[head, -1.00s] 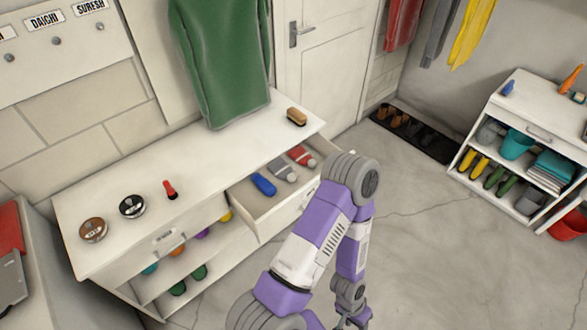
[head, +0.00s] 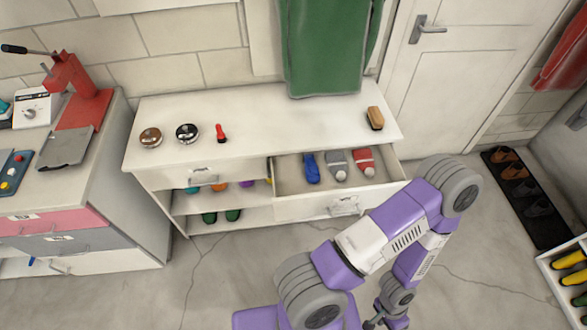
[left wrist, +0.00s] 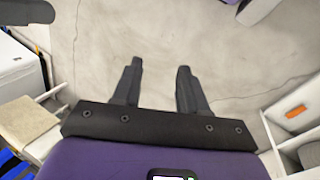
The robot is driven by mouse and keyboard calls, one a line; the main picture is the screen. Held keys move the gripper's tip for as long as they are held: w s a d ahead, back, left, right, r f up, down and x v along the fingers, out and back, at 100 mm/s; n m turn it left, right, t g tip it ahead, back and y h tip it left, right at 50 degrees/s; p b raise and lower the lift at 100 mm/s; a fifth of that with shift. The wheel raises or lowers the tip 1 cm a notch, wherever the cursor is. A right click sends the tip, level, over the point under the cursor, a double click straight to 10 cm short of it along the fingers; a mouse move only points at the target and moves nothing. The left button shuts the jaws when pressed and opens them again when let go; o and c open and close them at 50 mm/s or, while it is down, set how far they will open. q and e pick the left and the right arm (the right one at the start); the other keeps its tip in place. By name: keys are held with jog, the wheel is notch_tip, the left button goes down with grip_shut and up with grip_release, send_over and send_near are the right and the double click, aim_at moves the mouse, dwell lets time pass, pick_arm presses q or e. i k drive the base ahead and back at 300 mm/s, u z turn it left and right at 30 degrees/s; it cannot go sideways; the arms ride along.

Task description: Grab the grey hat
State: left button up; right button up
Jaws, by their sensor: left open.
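The grey hat (head: 336,159), with a pale pompom at its near end, lies in the open drawer (head: 318,206) of the white cabinet. It lies between a blue item (head: 311,168) and a red hat (head: 364,157). My left gripper (head: 374,322) is low at the bottom edge of the head view, partly cut off, well in front of the drawer and away from the hat. In the left wrist view its two fingers (left wrist: 158,88) are apart with only floor between them. My right gripper is not in view.
The white cabinet top (head: 270,118) holds two round tins, a red-handled item and a brush (head: 375,118). A green garment (head: 325,45) hangs above. A bench with a red press (head: 82,95) stands left. A shoe mat (head: 525,195) lies right. Floor before the cabinet is clear.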

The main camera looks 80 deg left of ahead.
aim_at(336, 163)
jog(key=u, duration=1.9)
jog(key=i, duration=1)
